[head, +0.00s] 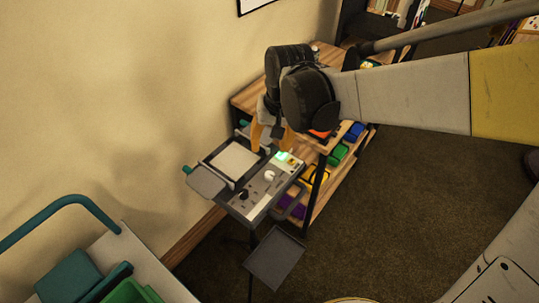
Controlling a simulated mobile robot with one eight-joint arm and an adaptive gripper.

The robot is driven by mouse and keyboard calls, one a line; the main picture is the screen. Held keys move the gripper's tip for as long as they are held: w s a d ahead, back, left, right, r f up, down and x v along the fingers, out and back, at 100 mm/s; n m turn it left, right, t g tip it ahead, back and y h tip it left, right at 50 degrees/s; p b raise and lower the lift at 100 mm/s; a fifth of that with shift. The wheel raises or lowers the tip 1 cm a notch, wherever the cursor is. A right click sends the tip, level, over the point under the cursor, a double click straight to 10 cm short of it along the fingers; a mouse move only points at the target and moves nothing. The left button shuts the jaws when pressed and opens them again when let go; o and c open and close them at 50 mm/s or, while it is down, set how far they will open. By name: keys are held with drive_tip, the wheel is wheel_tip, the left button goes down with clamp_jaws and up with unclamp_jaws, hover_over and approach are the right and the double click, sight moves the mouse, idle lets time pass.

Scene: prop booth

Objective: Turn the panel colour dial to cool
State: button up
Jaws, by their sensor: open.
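The panel light (232,161) stands by the wall, with a pale square face and dark flaps around it. Its grey control plate (256,204) faces up on the near right side. The plate carries a black knob (244,194), a white knob (269,176) and a lit green display (282,156). I cannot tell which knob is the colour dial, and their markings are too small to read. My gripper (272,146) points down with its orange fingers apart, above the plate's far end near the display. It holds nothing that I can see. I cannot tell whether a fingertip touches the plate.
A wooden shelf unit (247,99) with coloured bins, including a green bin (338,154), stands just behind. A cart (151,264) with a teal handle is at lower left. Dark carpet (390,215) is clear to the right.

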sight(270, 174)
drive_tip(key=s+f+m+b, duration=0.1)
drive_tip(key=f+m, duration=0.1)
drive_tip(key=s+f+m+g+h+b, duration=0.1)
drive_tip(key=f+m+b, duration=0.1)
drive_tip(key=f, duration=0.1)
drive_tip(key=s+f+m+b, duration=0.1)
drive_tip(key=f+m, duration=0.1)
drive_tip(key=f, duration=0.1)
drive_tip(key=shift+f+m+g+h, duration=0.25)
drive_tip(key=shift+m+g+h, duration=0.05)
clamp_jaws()
